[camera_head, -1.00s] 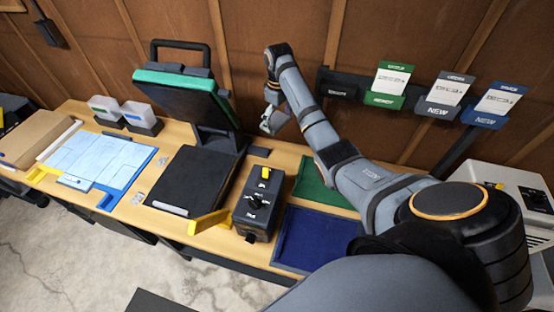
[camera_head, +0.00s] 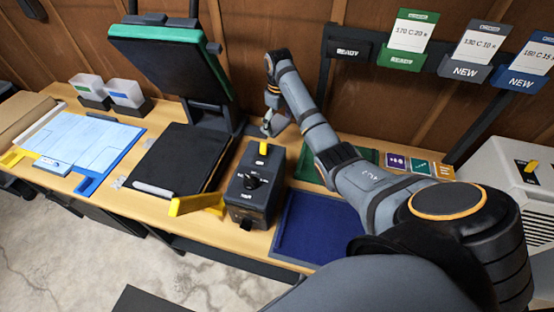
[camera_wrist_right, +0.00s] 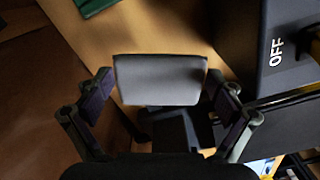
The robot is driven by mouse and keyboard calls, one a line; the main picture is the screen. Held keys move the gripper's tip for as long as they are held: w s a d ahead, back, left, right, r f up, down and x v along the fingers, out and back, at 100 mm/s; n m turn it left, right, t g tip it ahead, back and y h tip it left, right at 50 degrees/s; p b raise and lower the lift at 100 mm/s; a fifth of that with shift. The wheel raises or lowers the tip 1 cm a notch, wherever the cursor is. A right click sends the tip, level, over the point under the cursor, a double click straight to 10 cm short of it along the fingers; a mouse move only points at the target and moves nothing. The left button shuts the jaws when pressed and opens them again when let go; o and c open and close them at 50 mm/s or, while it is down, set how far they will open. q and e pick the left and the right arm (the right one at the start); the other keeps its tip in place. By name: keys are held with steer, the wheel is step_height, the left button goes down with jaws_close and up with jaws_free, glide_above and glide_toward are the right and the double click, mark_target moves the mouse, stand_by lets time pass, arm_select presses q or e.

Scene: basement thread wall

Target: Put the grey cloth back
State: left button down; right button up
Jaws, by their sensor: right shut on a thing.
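The grey cloth (camera_wrist_right: 158,80) shows in the right wrist view as a pale grey, flat-faced piece between the fingers. My right gripper (camera_wrist_right: 158,92) is shut on it. In the head view my right gripper (camera_head: 270,124) is low over the back of the bench, behind the black control box (camera_head: 256,186) with the yellow lever. The cloth is small and hard to make out there, and whether it touches the bench is unclear. My left gripper is not in view.
The open heat press (camera_head: 180,65) stands left of the gripper. A green mat (camera_head: 305,168) and blue tray (camera_head: 312,230) lie to the right, partly behind my arm. Card holders (camera_head: 400,55) line the wall. The control box's OFF side is close in the wrist view.

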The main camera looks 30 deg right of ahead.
step_height(320, 180, down, 3)
steer(key=shift+w+r+b, duration=0.15)
steer(key=shift+b, duration=0.25)
step_height(320, 180, down, 10)
steer(key=shift+p, duration=0.4)
steer(key=o, duration=0.7)
step_height(320, 180, up, 12)
steer(key=shift+r+b, duration=0.1)
steer(key=shift+b, duration=0.45)
steer(key=shift+r, duration=0.1)
